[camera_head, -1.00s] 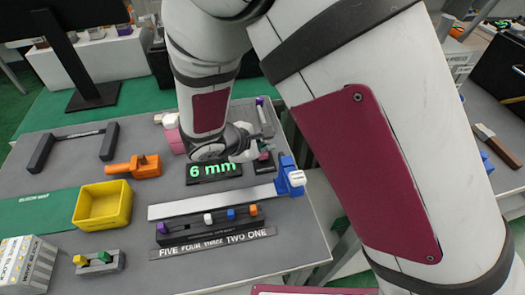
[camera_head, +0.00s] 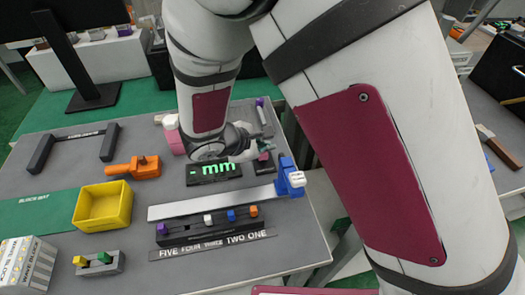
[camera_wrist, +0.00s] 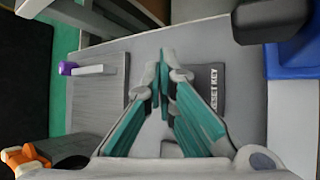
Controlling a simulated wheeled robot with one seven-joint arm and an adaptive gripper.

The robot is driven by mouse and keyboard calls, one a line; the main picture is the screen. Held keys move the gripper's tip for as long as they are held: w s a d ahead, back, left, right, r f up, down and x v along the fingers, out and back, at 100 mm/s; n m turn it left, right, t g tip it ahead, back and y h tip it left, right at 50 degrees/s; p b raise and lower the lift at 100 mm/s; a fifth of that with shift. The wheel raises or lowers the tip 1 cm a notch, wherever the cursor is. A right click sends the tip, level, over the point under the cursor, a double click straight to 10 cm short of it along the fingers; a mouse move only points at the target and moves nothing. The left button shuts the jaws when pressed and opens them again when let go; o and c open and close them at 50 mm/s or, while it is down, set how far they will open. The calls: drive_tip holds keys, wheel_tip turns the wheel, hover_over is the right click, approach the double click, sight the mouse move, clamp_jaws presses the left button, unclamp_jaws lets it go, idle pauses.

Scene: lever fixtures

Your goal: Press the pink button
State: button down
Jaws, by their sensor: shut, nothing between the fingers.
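The small pink button (camera_head: 264,157) sits on a dark base at the right of the table, in the head view. In the wrist view the base (camera_wrist: 211,82) reads "RESET KEY"; the button itself does not show there, and my fingers cover part of that area. My gripper (camera_wrist: 167,62) is shut and empty, its teal fingers together beside the base lettering. In the head view my gripper (camera_head: 266,145) is right at the button; I cannot tell whether it touches. The black display (camera_head: 213,172) beside it shows "- mm" in green.
A blue clamp (camera_head: 289,178) on a long grey bar (camera_head: 213,203) stands in front of the button. A purple-tipped lever (camera_head: 262,112) is behind it. A pink block with a white top (camera_head: 174,137), an orange tool (camera_head: 133,167) and a yellow bin (camera_head: 103,206) lie left.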

sight(265, 154)
drive_tip(key=shift+r, duration=0.5)
drive_tip(key=shift+r, duration=0.15)
drive_tip(key=shift+r+p, duration=1.8)
drive_tip(key=shift+r, duration=0.6)
